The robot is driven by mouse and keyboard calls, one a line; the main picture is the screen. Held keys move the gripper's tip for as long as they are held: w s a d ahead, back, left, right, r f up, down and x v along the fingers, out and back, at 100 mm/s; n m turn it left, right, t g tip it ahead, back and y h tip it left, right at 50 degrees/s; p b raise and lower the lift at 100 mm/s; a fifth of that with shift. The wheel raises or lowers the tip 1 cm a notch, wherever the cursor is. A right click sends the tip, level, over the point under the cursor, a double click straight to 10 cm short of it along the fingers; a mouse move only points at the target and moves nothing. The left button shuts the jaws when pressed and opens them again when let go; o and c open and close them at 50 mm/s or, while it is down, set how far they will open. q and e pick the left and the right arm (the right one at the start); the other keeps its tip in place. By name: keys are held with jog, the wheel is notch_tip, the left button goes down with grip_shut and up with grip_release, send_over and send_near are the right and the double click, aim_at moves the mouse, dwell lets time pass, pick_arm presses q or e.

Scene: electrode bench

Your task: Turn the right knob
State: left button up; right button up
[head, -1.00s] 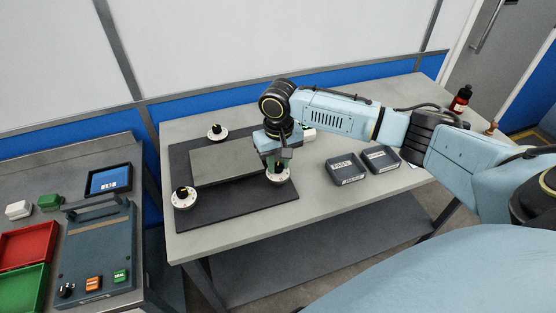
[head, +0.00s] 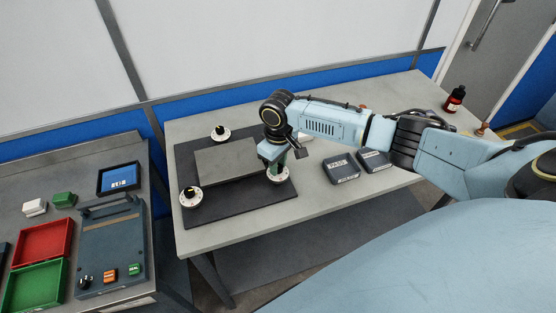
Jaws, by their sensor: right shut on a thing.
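The gripper hides most of the knob's top. Two more knobs with black tops and white dials show: the left knob (head: 190,197) at the front left of the mat and a back knob (head: 221,133). A grey flat plate (head: 226,161) lies between them. My left gripper does not show.
Two dark boxes (head: 341,168) (head: 374,161) lie right of the mat. A dark red bottle (head: 455,98) stands at the far right. A second bench at left holds a grey device (head: 112,250), a red tray (head: 43,243) and a green tray (head: 35,288).

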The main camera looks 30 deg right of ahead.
dwell(0.3)
jog(key=o, duration=1)
notch_tip(320, 180, up, 14)
jog(key=shift+f, duration=0.25)
